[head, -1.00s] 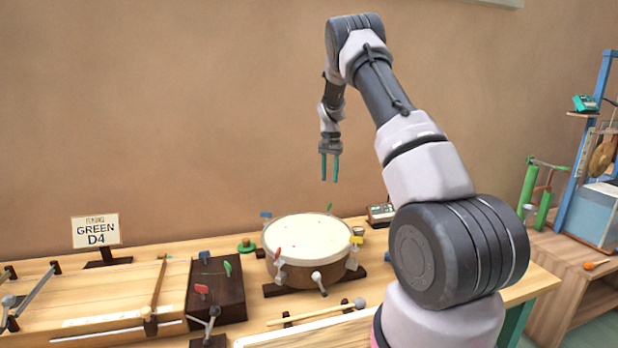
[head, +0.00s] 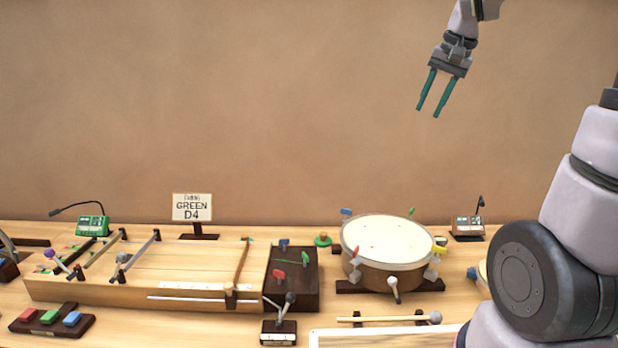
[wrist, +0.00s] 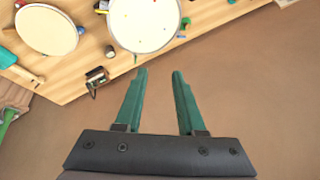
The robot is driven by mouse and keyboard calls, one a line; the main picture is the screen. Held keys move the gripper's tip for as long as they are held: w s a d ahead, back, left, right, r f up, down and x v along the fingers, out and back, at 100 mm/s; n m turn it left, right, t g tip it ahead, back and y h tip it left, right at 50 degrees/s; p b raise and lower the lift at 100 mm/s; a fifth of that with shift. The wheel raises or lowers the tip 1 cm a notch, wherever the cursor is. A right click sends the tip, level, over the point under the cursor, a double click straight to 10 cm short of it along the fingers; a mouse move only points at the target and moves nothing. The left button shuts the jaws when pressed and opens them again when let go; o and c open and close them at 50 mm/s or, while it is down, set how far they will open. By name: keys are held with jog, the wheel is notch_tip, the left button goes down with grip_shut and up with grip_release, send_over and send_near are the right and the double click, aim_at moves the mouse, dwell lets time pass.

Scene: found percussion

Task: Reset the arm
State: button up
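My gripper (head: 428,112) is raised in front of the bare wall, high above the right part of the table in the head view. Its two green fingers are apart with nothing between them. In the wrist view my gripper (wrist: 159,72) is also open and empty, with the table's edge and the wall beyond the fingertips. My arm bends up along the right side of the head view and partly leaves the picture at the top.
The air around my gripper is clear.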

jog(key=s+a+n+t, duration=0.1)
jog(key=s+a+t, duration=0.1)
jog(key=s, duration=1.6)
jog(key=shift+a+t, duration=0.4)
jog(key=shift+a, duration=0.4)
jog(key=shift+f, duration=0.1)
